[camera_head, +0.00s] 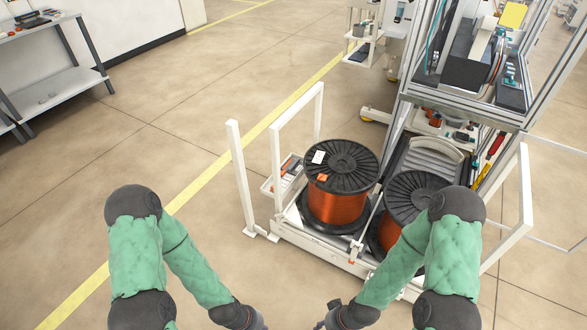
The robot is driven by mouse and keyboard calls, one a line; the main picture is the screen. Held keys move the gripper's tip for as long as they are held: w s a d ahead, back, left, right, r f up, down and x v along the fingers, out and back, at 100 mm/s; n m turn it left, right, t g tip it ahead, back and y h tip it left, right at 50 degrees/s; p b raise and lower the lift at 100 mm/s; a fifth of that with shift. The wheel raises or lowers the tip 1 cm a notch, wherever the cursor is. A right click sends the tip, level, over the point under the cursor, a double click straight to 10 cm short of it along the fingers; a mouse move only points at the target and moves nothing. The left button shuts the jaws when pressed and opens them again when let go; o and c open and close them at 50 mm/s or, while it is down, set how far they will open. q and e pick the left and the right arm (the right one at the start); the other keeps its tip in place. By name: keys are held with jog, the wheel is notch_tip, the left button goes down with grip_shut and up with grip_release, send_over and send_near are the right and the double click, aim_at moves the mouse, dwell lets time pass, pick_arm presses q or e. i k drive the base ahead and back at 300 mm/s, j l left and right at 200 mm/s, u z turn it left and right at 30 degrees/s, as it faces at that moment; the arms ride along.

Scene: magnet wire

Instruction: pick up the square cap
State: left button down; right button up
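I cannot make out a square cap for certain. A small white square patch (319,157) lies on the black top flange of the left copper wire spool (337,205); it looks flat, and whether it is a cap or a label I cannot tell. A small orange patch (323,177) is beside it. A small white tray (268,187) left of that spool holds small orange and grey items, too small to identify. Both of my green-sleeved arms reach down to the bottom edge, left and right. Their grippers are cut off by the frame, well in front of the spools.
A second copper spool (405,198) stands to the right, partly behind my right arm. Both spools sit on a low white cart (290,238) with upright frames. A metal-framed machine (460,112) stands behind. A grey shelf (60,88) is at far left. Floor to the left is clear.

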aim_at(292, 166)
jog(key=z, duration=1.25)
jog(key=u, duration=1.25)
jog(key=i+j+u, duration=0.65)
jog(key=i+u, duration=0.75)
jog(key=i+l+u, duration=0.1)
jog(key=i+u, duration=0.35)
jog(key=i+z, duration=0.15)
jog(key=i, duration=0.35)
jog(key=i+j+z, duration=0.15)
jog(key=i, duration=0.35)
jog(key=i+j+z, duration=0.15)
jog(key=i, duration=0.35)
jog(key=i+l+z, duration=0.1)
jog(key=z, duration=0.35)
jog(key=i+z, duration=0.6)
jog(key=z, duration=0.3)
jog(key=i+j+z, duration=0.1)
jog(key=z, duration=0.35)
jog(key=i+j, duration=0.05)
jog(key=i, duration=0.05)
